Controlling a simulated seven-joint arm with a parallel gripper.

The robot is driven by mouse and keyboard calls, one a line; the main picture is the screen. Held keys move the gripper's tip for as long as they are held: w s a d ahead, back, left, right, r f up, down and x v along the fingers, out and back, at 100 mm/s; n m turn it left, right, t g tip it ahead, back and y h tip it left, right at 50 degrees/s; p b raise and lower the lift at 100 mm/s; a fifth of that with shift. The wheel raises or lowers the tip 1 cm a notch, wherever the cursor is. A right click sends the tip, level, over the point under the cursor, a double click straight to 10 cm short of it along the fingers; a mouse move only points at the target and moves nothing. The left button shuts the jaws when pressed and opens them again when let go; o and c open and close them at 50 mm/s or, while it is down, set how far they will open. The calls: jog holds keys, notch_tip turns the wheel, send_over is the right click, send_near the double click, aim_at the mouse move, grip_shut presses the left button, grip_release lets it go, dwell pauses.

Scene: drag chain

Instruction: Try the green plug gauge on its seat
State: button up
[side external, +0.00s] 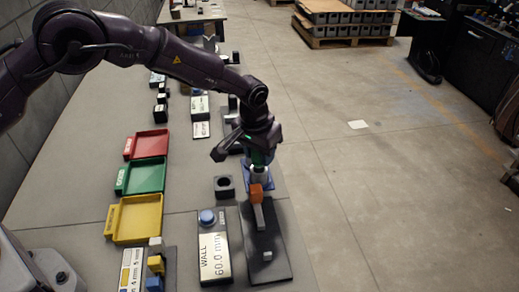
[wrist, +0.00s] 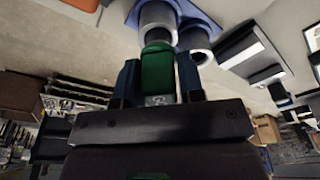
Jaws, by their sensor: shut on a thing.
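My gripper (side external: 262,152) is shut on the green plug gauge (wrist: 157,70), which sits between the two fingers in the wrist view. In the side view only a little of the green shows, with my gripper around its top. A pale cylindrical seat (side external: 259,171) on a blue base (side external: 270,181) stands right below it. In the wrist view, two pale round cylinders on the blue base show, a left one (wrist: 157,17) and a right one (wrist: 196,40). The gauge's end lines up with the left one and overlaps its rim. I cannot tell whether it is inside.
An orange block (side external: 256,193) on a grey stand is close in front of the seat. A dark block with a round hole (side external: 224,187) stands to the left. Red (side external: 150,143), green (side external: 146,175) and yellow (side external: 139,218) trays lie further left. A "WALL 60.0 mm" panel (side external: 213,256) is nearer.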

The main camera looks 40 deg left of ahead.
aim_at(255, 164)
jog(key=shift+f, duration=1.1)
dwell(0.7)
jog(key=o, duration=1.1)
jog(key=shift+c, duration=0.2)
notch_tip(255, 164, up, 13)
jog(key=s, duration=0.2)
jog(key=shift+f, duration=0.1)
